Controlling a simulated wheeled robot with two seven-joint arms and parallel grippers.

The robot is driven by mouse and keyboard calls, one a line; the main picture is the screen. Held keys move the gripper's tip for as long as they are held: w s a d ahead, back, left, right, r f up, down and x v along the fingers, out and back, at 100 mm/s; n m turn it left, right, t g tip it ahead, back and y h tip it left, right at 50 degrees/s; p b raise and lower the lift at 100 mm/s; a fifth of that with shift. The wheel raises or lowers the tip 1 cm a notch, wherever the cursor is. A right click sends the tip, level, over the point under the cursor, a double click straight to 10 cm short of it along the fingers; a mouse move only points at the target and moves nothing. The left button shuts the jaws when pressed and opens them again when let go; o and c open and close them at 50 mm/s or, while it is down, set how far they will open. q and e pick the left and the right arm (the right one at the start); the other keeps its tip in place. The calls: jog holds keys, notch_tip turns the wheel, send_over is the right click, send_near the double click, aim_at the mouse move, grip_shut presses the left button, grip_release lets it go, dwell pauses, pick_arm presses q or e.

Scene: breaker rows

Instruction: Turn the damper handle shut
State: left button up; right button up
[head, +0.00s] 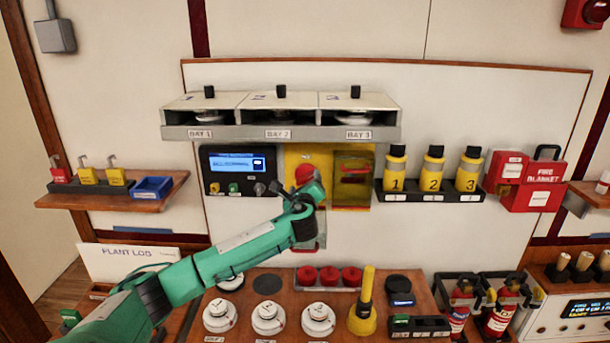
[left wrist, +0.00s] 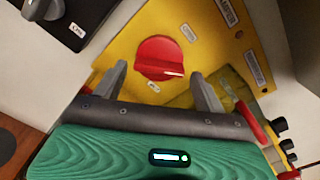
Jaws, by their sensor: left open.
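A red round handle (head: 304,173) sits on a yellow panel (head: 298,154) on the wall, right of a blue-screened unit. In the left wrist view the red handle (left wrist: 160,55) has a raised grip bar and a small label below it. My left gripper (head: 309,190) is in front of the panel, covering its lower part in the head view. In the left wrist view its two fingers (left wrist: 159,69) are open, one on each side of the handle's lower part. I cannot tell whether they touch it. My right gripper is in neither view.
A translucent yellow box (head: 353,197) with a red part inside stands close right of the panel. A grey shelf with bays (head: 280,133) juts out above. Yellow numbered bottles (head: 433,168) stand to the right. Detectors and a yellow torch (head: 363,310) are on the desk below.

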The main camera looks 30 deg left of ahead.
aim_at(305, 179)
pick_arm(q)
jog(key=shift+p+x, duration=0.4)
jog(key=shift+x, duration=1.25)
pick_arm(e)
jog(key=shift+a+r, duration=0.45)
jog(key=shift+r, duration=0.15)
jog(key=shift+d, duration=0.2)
pick_arm(q)
jog(key=c, duration=0.7)
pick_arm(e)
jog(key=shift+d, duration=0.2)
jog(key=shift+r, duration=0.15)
